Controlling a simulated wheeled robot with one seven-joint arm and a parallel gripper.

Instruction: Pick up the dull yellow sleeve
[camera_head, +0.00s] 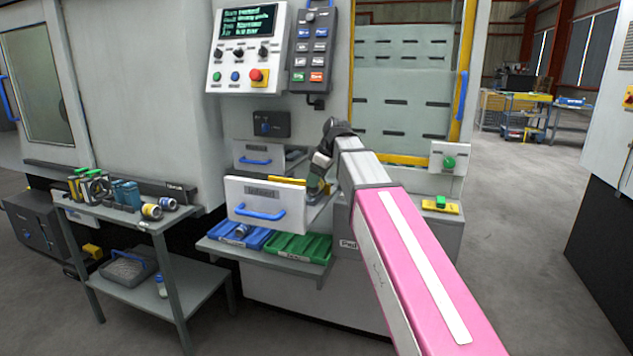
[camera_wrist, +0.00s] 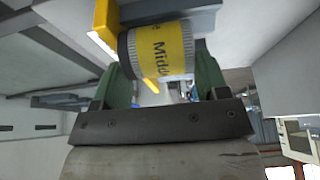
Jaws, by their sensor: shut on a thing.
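A yellow cylindrical sleeve (camera_wrist: 165,50) with a ribbed grey end and dark lettering starting "Middl" sits between the green fingers of my gripper (camera_wrist: 163,78) in the wrist view. My gripper is shut on it. In the head view my gripper (camera_head: 319,178) is over the right side of the open white drawer (camera_head: 248,196). The sleeve cannot be made out clearly there, as my wrist and fingers cover that spot.
A yellow piece (camera_head: 287,181) shows inside the drawer. Blue (camera_head: 240,236) and green (camera_head: 298,247) trays sit on a shelf below. A grey cart (camera_head: 158,222) with cans and boxes stands at left. A control panel (camera_head: 245,50) hangs above. Open floor lies at right.

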